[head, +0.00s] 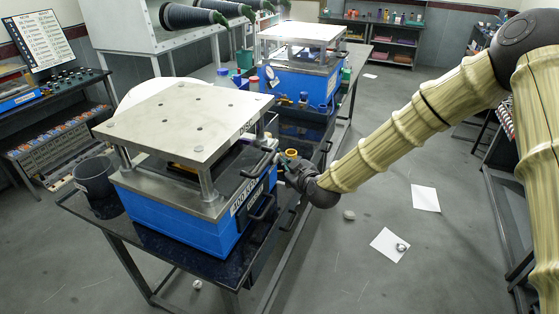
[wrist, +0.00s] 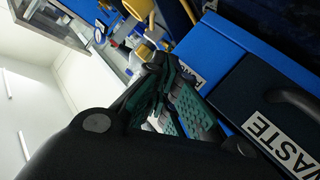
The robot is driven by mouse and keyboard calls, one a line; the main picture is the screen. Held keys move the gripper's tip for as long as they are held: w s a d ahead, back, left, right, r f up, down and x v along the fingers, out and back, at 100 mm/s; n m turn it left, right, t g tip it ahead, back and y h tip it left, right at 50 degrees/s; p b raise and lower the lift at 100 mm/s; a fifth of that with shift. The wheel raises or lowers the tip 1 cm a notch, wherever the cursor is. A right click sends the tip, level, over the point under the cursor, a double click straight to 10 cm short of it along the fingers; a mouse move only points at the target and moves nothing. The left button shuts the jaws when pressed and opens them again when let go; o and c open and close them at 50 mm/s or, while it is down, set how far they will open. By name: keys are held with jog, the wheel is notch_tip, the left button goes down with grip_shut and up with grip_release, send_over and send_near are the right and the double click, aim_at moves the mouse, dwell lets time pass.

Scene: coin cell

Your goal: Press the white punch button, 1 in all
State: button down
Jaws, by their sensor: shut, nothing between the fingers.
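My gripper (head: 284,162) is at the right side of the near blue press (head: 185,222), close to its front panel and handles. In the wrist view my gripper (wrist: 158,62) shows its dark, teal-padded fingers closed together with nothing held. The blue press body (wrist: 232,62) and a drawer labelled WASTE fill the right of that view. I cannot pick out the white punch button in either view. It may be hidden behind my gripper or too small to tell, so I cannot tell whether my fingertips touch it.
The press has a flat metal top plate (head: 190,122) on posts. A dark bin (head: 94,176) stands at its left on the black table. A second blue press (head: 303,82) stands behind. Yellow items lie near my gripper.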

jog(key=shift+a, duration=0.2)
dwell(0.3)
jog(key=shift+d, duration=0.2)
jog(key=shift+s+d, duration=0.25)
jog(key=shift+d, duration=0.45)
jog(key=shift+d, duration=0.1)
jog(key=d, duration=0.1)
jog(key=s+d, duration=0.1)
jog(key=d, duration=0.2)
jog(key=shift+s+d+b, duration=0.25)
jog(key=shift+d+b, duration=0.05)
jog(key=shift+b, duration=0.1)
dwell(0.5)
